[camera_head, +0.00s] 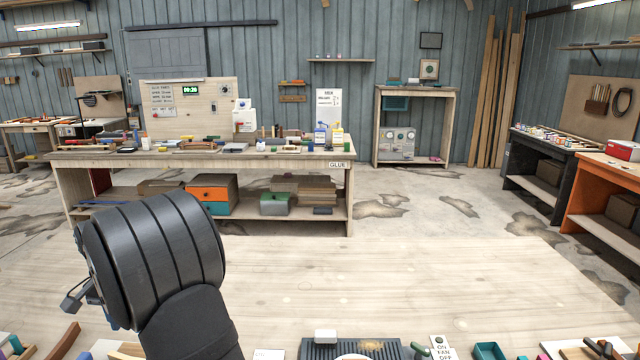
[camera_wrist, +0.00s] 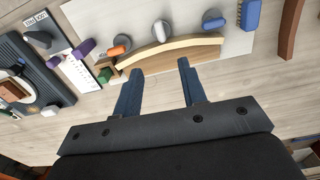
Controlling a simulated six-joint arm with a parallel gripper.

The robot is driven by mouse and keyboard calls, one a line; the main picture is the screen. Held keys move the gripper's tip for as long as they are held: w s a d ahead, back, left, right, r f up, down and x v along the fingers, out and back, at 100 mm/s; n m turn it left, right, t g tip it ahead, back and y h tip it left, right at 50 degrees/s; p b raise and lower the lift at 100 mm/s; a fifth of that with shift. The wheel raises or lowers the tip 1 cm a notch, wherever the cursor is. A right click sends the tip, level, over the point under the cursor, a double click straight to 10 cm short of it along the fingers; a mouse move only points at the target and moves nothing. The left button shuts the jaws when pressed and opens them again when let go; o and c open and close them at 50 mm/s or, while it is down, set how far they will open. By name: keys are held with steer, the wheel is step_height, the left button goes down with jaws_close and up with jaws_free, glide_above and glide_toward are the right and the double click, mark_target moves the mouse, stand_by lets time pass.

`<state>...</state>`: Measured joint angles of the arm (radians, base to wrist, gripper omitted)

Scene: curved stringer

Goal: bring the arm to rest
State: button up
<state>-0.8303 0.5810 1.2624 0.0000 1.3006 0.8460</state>
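A curved light-wood strip (camera_wrist: 170,46) lies on a pale board (camera_wrist: 90,14) in the wrist view, bowed past several pegs.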

step_height(320, 180, down, 15)
steer(key=shift+f, duration=0.2)
steer(key=shift+r+n, duration=0.2)
steer(key=shift+n, duration=0.6)
step_height(320, 180, up, 17)
step_height(320, 180, down, 17)
steer(key=n, duration=0.4)
steer(key=shift+n, duration=0.4)
